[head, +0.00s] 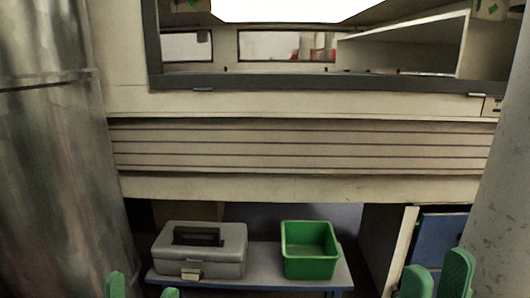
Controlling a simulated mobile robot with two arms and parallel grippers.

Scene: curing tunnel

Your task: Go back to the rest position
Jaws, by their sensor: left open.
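My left gripper (143,284) shows at the bottom left of the head view as two green fingertips with a clear gap between them. It is open, with nothing seen between the tips. My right gripper (438,270) shows at the bottom right as two green fingertips close together at an angle. Whether they are apart or touching is unclear, and I see no object held there. The rest of both grippers is cut off by the lower edge.
A grey toolbox (212,262) and a green bin (310,268) stand on a low table (262,284) ahead. Above is a pale machine front with slats (300,146) and a dark-framed opening (330,83). A blue drawer cabinet (436,244) is at right. Large cylindrical surfaces fill both sides.

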